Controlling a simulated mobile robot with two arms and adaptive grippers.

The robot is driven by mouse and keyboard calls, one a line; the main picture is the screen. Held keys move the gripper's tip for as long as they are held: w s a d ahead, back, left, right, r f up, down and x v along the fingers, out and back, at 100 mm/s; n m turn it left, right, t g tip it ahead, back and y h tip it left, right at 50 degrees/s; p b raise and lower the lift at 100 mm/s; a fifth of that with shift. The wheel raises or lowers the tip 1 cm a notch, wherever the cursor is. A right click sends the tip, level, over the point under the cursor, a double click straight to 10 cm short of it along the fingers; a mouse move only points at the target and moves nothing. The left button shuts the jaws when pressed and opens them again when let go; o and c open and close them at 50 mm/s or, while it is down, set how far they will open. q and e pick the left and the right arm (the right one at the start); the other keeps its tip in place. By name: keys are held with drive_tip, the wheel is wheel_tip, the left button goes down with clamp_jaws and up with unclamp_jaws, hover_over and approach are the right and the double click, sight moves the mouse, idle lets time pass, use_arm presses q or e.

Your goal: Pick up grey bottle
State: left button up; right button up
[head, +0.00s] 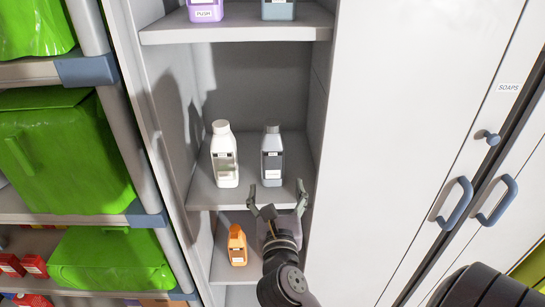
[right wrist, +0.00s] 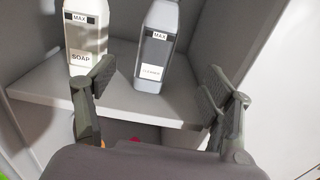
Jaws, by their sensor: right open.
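The grey bottle (head: 272,157) stands upright on the middle shelf (head: 240,195) of the open cabinet. In the right wrist view the grey bottle (right wrist: 157,48) has a label reading MAX, and its top is cut off. My right gripper (head: 277,194) is open and empty, in front of and a little below the bottle, at the shelf's front edge. In the right wrist view its two fingers (right wrist: 163,90) are spread to either side below the bottle, apart from it. My left gripper is not in view.
A white soap bottle (head: 224,157) stands just left of the grey one. An orange bottle (head: 237,246) is on the shelf below. Purple (head: 206,10) and grey-blue (head: 278,9) bottles stand above. The cabinet's right wall (head: 318,110) is close. Green bins (head: 62,155) fill a rack at left.

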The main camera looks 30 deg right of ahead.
sight(273, 157)
drive_tip(key=p+x, duration=0.1)
drive_tip(key=x, duration=0.9)
drive_tip(key=shift+w, duration=0.2)
drive_tip(key=shift+p+x, duration=0.75)
drive_tip(key=shift+x, duration=2.2)
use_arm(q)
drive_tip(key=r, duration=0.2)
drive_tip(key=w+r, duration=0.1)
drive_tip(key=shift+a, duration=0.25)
use_arm(e)
drive_tip(key=shift+a, duration=0.1)
drive_tip(key=shift+c, duration=0.2)
drive_tip(key=shift+c, duration=0.6)
drive_tip(key=c, duration=1.1)
drive_tip(key=shift+c, duration=0.2)
drive_tip(key=shift+r, duration=0.2)
